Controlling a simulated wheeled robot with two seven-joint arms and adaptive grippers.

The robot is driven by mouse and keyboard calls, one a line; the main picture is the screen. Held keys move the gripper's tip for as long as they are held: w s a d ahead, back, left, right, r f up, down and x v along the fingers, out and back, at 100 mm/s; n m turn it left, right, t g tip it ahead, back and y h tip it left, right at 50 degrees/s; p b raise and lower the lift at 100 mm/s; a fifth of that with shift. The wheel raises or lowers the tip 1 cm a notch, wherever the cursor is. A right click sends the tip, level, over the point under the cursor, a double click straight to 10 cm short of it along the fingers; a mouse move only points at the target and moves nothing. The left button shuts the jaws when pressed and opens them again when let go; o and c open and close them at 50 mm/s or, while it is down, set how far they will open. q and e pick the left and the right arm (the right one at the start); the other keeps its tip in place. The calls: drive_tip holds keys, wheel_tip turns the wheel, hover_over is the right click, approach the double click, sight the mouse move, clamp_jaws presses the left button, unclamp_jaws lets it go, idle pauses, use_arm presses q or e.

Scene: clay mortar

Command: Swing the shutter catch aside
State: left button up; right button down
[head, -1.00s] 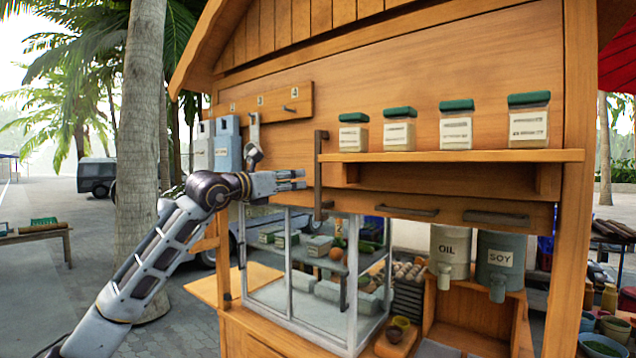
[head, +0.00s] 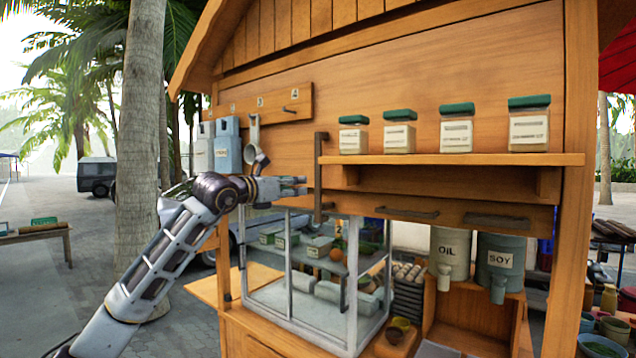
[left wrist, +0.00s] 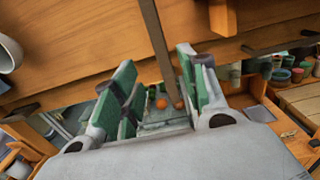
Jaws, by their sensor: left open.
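The shutter catch (head: 319,150) is a long dark bar hanging upright on the wooden stall front, just left of the shelf. In the left wrist view the catch (left wrist: 157,38) runs slanted down from the top, and its lower end shows between my two green-padded fingers. My left gripper (head: 305,186) is open, its fingertips pointing right, close beside the lower half of the catch. I cannot tell whether they touch it. The left gripper (left wrist: 157,62) also shows open in the left wrist view. My right gripper is not in view.
A shelf (head: 460,157) with green-lidded jars juts out right of the catch. A ladle (head: 254,140) and blue carton (head: 228,145) hang above my left wrist. A glass case (head: 310,290) stands below. Oil (head: 449,252) and soy (head: 500,262) dispensers stand lower right.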

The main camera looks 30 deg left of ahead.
sight(317, 182)
use_arm(q)
drive_tip(key=w+p, duration=0.1)
drive_tip(key=w, duration=0.2)
drive_tip(key=w+p, duration=0.2)
drive_tip(key=w, duration=0.2)
drive_tip(key=w+d+p, duration=0.1)
drive_tip(key=w, duration=0.3)
drive_tip(key=shift+r+p, duration=0.1)
drive_tip(key=shift+p, duration=0.3)
drive_tip(key=shift+w, duration=0.6)
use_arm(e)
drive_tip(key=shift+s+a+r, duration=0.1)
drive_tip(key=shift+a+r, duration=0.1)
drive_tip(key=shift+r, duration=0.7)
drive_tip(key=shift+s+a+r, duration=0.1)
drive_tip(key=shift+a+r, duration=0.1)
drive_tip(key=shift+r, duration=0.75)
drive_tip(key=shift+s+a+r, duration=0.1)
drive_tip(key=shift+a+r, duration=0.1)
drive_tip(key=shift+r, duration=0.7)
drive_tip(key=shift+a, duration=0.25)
use_arm(q)
drive_tip(key=shift+c, duration=1.4)
clamp_jaws()
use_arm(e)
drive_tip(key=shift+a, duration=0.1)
